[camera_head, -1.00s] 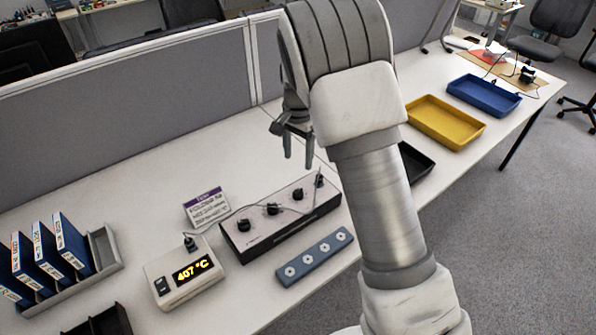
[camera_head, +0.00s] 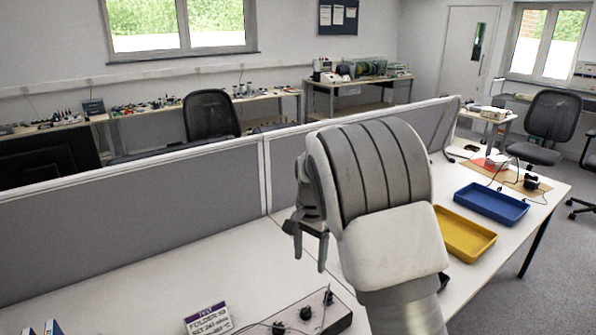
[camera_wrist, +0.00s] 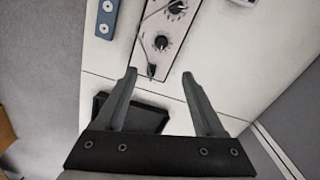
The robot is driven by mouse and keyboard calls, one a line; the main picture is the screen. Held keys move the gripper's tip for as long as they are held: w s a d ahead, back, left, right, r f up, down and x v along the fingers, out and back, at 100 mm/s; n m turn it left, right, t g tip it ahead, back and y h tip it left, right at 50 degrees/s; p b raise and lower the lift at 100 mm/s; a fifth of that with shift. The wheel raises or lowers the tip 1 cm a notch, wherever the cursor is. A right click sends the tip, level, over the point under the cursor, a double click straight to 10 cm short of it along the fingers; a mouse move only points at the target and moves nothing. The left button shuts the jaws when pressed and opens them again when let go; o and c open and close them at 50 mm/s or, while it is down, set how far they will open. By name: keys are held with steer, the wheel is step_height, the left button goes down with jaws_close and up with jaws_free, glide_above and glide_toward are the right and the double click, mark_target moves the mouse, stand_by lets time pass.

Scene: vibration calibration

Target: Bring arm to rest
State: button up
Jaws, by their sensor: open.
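My gripper (camera_head: 308,246) hangs fingers-down above the white desk (camera_head: 150,280) in the head view, left of my raised arm. Its two fingers are apart and nothing is between them. In the wrist view my gripper (camera_wrist: 158,82) is also open and empty. The pink-grey box with black knobs (camera_head: 305,318) shows at the bottom of the head view; in the wrist view it lies beyond the fingertips. A thin probe lead runs across it, its tip near the fingers. A blue-grey strip with round sockets (camera_wrist: 107,15) lies beside the box.
A yellow tray (camera_head: 470,236) and a blue tray (camera_head: 492,203) stand on the desk to the right of my arm. A black tray (camera_wrist: 150,117) lies below the fingers in the wrist view. A grey partition (camera_head: 130,215) runs along the desk's back. A purple-topped card (camera_head: 207,318) stands front left.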

steer(key=s+d+r+n+t, duration=0.1)
steer(key=s+d+r, duration=0.1)
steer(key=s+r, duration=0.15)
steer(key=s+d+r+n, duration=0.1)
steer(key=s+d+r, duration=0.15)
steer(key=r, duration=0.25)
steer(key=s+d+r+n+t, duration=0.1)
steer(key=s+d+r+n, duration=0.1)
steer(key=s, duration=0.6)
steer(key=s+d+r+n+t, duration=0.2)
steer(key=s, duration=0.6)
steer(key=s+d+r+n+t, duration=0.1)
steer(key=s+d+r+n, duration=0.1)
steer(key=s, duration=0.5)
steer(key=shift+s, duration=0.4)
steer(key=c, duration=0.3)
steer(key=shift+a, duration=0.15)
steer(key=shift+c, duration=0.2)
